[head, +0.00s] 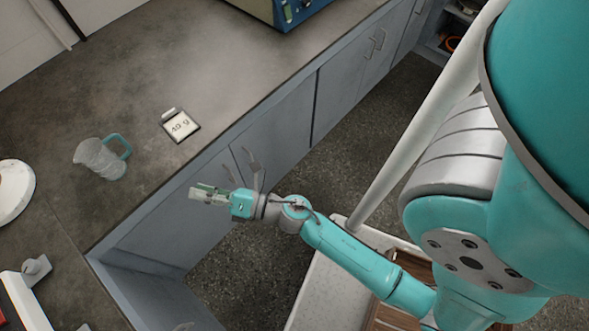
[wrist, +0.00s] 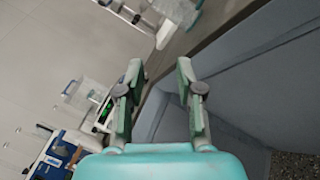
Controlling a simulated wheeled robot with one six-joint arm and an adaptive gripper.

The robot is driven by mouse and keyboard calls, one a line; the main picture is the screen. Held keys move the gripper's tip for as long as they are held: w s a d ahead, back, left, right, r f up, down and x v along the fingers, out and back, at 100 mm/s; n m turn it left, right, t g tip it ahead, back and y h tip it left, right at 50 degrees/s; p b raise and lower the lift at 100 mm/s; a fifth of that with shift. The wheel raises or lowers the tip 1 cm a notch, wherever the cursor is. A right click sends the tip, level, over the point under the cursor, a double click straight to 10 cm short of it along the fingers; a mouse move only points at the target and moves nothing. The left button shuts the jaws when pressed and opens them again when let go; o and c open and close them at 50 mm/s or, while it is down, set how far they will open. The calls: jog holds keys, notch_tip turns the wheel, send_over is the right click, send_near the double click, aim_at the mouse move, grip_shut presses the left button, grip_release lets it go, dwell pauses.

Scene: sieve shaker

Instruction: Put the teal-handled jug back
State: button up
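The teal-handled jug (head: 98,159) is clear and stands upright on the dark counter (head: 165,70) at the left of the head view. Its handle points up and right in the picture. My gripper (head: 200,193) is to the right of and below the jug in the picture, by the counter's front edge, apart from the jug. In the wrist view my gripper (wrist: 159,72) has its two fingers spread with nothing between them. A clear object cut off at the top of the wrist view may be the jug; I cannot tell.
A white round object (head: 12,190) is at the left edge. A blue device (head: 283,10) stands at the back. Grey cabinets (head: 275,130) front the counter. Counter between card and device is clear.

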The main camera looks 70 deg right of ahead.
jog(key=s+r+m+g+h, duration=0.2)
jog(key=s+m, duration=1.1)
jog(key=s, duration=0.1)
jog(key=s+r+m+g+h, duration=0.1)
jog(key=s+m+g+h, duration=0.1)
jog(key=s+m, duration=1.2)
jog(key=shift+d+r, duration=0.15)
jog(key=shift+r, duration=0.25)
